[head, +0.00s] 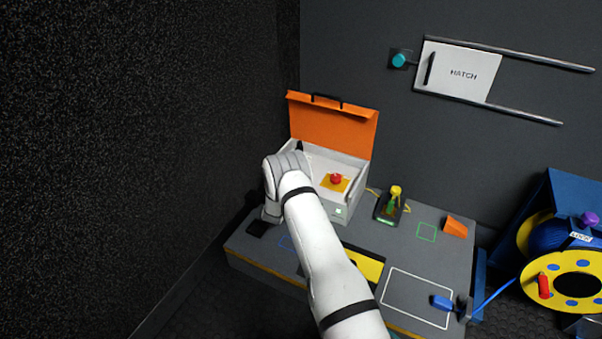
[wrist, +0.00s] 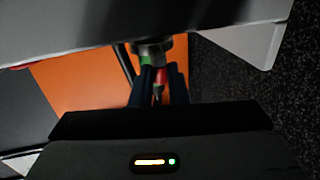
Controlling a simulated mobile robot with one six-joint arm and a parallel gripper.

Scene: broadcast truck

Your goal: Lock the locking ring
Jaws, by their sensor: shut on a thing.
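In the wrist view, the two dark fingers of my gripper (wrist: 160,88) are closed together in the middle. Red and metal show between them. Right at the fingertips is a small round grey metal part with a green mark, which looks like the locking ring (wrist: 152,53). My gripper appears shut on it, though the exact contact is dark and partly hidden. In the head view, my white arm reaches to the left side of the open case and hides the fingers and the ring.
The white case (head: 351,161) has a raised orange lid (head: 333,123) and a red button (head: 336,178) inside. A yellow-topped device (head: 395,192), an orange wedge (head: 455,227) and a blue piece (head: 442,302) are on the grey bench (head: 330,254). A dark wall stands close at left.

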